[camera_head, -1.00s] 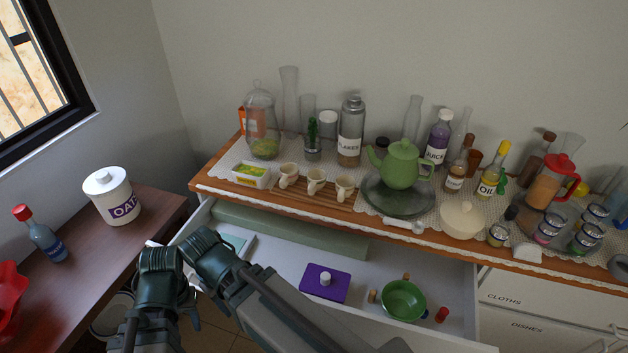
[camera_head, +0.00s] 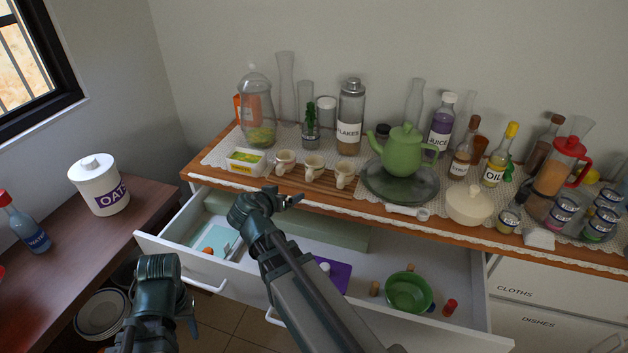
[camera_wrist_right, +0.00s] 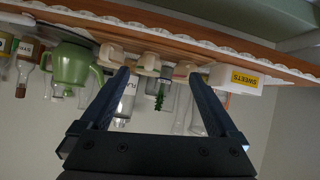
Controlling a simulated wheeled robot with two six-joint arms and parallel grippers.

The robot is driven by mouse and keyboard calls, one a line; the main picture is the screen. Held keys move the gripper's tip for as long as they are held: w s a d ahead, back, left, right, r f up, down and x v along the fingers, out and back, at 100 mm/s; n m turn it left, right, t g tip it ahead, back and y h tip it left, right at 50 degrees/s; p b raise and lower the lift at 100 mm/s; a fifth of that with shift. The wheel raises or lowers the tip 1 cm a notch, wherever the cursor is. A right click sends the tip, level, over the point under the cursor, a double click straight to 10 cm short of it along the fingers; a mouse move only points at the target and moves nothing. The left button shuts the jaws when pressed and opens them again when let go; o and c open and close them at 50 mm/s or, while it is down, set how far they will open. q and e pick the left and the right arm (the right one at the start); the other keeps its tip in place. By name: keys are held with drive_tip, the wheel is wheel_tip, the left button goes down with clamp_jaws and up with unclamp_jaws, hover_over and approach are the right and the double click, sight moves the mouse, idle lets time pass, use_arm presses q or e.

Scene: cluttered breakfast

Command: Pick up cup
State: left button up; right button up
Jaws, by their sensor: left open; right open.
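Three small cream cups stand in a row on the wooden slatted rack on the counter: a left cup (camera_head: 285,162), a middle cup (camera_head: 313,167) and a right cup (camera_head: 344,174). My right gripper (camera_head: 288,197) is open and empty, just in front of the counter edge by the left and middle cups. In the upside-down right wrist view, the middle cup (camera_wrist_right: 148,64) shows between the open fingers of my right gripper (camera_wrist_right: 160,76), beyond the tips. My left gripper (camera_head: 190,314) is low at the left, mostly hidden behind its own wrist, and is open.
A sweets box (camera_head: 246,161) stands left of the cups, a flakes jar (camera_head: 350,118) behind them, and a green teapot (camera_head: 402,152) to the right. The open drawer (camera_head: 450,272) below holds a green bowl (camera_head: 408,291) and a purple box (camera_head: 335,272).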

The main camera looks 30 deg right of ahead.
sight(309, 173)
drive_tip(key=shift+m+t+h, duration=0.7)
drive_tip(key=shift+m+h, duration=0.1)
drive_tip(key=w+d+b, duration=0.1)
drive_tip(key=w+d, duration=0.1)
drive_tip(key=d, duration=0.1)
drive_tip(key=w+d+f+b, duration=0.1)
drive_tip(key=w+d, duration=0.1)
drive_tip(key=d, duration=0.1)
drive_tip(key=w+d+b, duration=0.2)
drive_tip(key=d, duration=0.1)
drive_tip(key=shift+w+f, duration=0.25)
drive_tip(key=shift+w+d+f, duration=0.15)
drive_tip(key=shift+w+d, duration=0.15)
drive_tip(key=shift+d, duration=0.1)
drive_tip(key=shift+w+d+f+b, duration=0.15)
drive_tip(key=shift+d+f+b, duration=0.15)
drive_tip(key=shift+d+b, duration=0.1)
drive_tip(key=b+x, duration=0.1)
drive_tip(key=x, duration=0.3)
drive_tip(key=shift+d+f+b, duration=0.15)
drive_tip(key=shift+d+b, duration=0.05)
drive_tip(key=shift+b, duration=0.15)
drive_tip(key=shift+c, duration=0.4)
use_arm(q)
wheel_tip(309, 173, down, 7)
drive_tip(key=shift+f, duration=0.15)
use_arm(e)
clamp_jaws()
